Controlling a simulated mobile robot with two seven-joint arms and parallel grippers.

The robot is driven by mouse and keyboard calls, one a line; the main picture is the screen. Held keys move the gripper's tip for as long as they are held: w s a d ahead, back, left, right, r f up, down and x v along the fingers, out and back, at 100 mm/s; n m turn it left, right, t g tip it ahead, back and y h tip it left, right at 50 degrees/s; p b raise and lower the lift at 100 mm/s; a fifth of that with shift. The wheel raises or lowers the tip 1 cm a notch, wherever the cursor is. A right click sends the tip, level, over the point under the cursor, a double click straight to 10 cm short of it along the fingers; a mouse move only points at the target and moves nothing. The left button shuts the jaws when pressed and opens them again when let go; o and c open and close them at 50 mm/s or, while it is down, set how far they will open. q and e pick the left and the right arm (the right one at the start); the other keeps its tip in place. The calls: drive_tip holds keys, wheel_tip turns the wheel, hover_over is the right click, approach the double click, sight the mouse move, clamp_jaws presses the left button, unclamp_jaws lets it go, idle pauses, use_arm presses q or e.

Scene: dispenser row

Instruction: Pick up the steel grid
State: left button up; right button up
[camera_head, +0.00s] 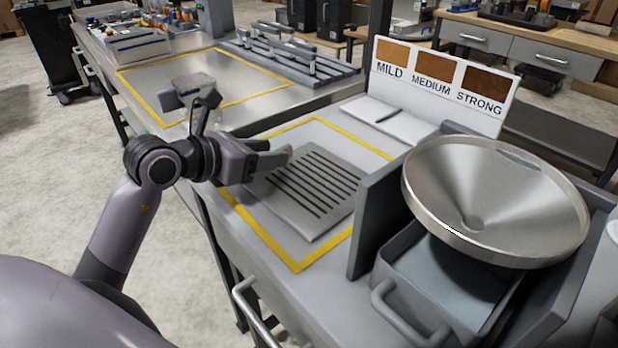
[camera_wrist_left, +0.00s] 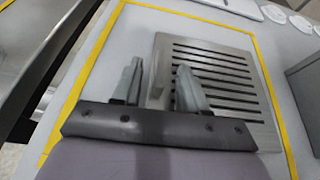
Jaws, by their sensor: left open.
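The steel grid (camera_head: 310,191) is a flat, square, slotted grey plate lying inside a yellow-outlined area on the bench. My left gripper (camera_head: 270,160) is at the grid's left side in the head view, open and empty. In the left wrist view the gripper (camera_wrist_left: 160,75) has its fingers apart, with the near left edge of the grid (camera_wrist_left: 225,62) showing between them. The left finger lies over bare bench and the right finger over the slots. I cannot tell whether either finger touches the grid. My right gripper is not in view.
A large steel funnel bowl (camera_head: 490,195) over a grey drawer (camera_head: 440,285) stands to the right, behind a grey upright panel (camera_head: 385,215). A MILD, MEDIUM, STRONG sign (camera_head: 440,82) stands behind. Another yellow-outlined area (camera_head: 180,90) lies farther left, with a slotted rack (camera_head: 290,60) beyond.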

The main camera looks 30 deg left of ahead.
use_arm(q)
drive_tip(key=shift+w, duration=0.1)
clamp_jaws()
drive_tip(key=shift+r, duration=0.1)
